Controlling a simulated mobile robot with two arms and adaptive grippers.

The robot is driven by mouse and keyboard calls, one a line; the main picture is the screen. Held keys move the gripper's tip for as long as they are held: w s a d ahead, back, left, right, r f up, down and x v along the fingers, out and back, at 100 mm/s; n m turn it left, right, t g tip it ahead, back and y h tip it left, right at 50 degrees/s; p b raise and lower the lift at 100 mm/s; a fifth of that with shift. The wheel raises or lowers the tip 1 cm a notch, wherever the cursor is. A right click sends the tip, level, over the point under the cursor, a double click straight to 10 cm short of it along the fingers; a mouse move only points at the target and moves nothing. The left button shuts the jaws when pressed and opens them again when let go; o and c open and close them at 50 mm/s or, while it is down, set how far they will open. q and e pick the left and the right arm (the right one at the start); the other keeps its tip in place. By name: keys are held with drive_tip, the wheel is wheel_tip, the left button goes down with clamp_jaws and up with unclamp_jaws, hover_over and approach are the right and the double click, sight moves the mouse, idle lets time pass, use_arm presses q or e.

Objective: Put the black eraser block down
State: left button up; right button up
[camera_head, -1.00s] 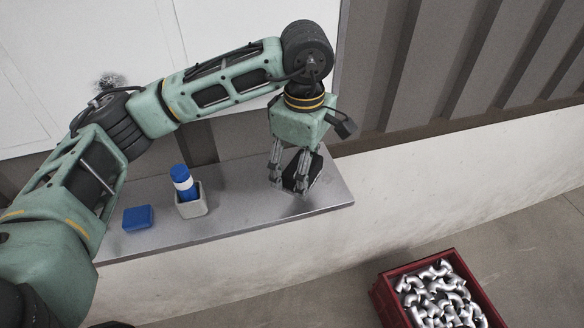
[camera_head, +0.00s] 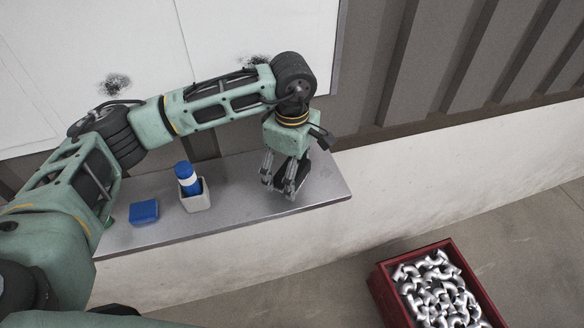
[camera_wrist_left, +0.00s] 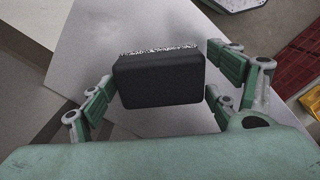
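The black eraser block (camera_wrist_left: 160,78) sits between the fingers of my left gripper (camera_wrist_left: 162,85) in the left wrist view, a finger against each end. A speckled pale strip runs along its far edge. In the head view my left gripper (camera_head: 281,188) points down over the right part of the grey metal shelf (camera_head: 235,205), with the dark block (camera_head: 291,168) partly hidden by the fingers. I cannot tell whether the block touches the shelf. My right gripper is not in view.
A blue block (camera_head: 143,211) and a blue-and-white bottle (camera_head: 187,178) in a grey cup (camera_head: 197,200) stand left on the shelf. The whiteboard (camera_head: 235,25) behind has dark smudges. A red crate (camera_head: 385,296) of metal elbows is at lower right. Shelf between cup and gripper is clear.

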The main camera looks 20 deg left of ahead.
use_arm(q)
drive_tip(key=shift+o, duration=0.3)
drive_tip(key=shift+r, duration=0.1)
drive_tip(key=r+b, duration=0.1)
drive_tip(key=r, duration=0.2)
drive_tip(key=r+b, duration=0.2)
drive_tip(key=r, duration=0.1)
drive_tip(key=shift+d+r, duration=0.2)
drive_tip(key=shift+r, duration=0.5)
drive_tip(key=shift+s, duration=0.1)
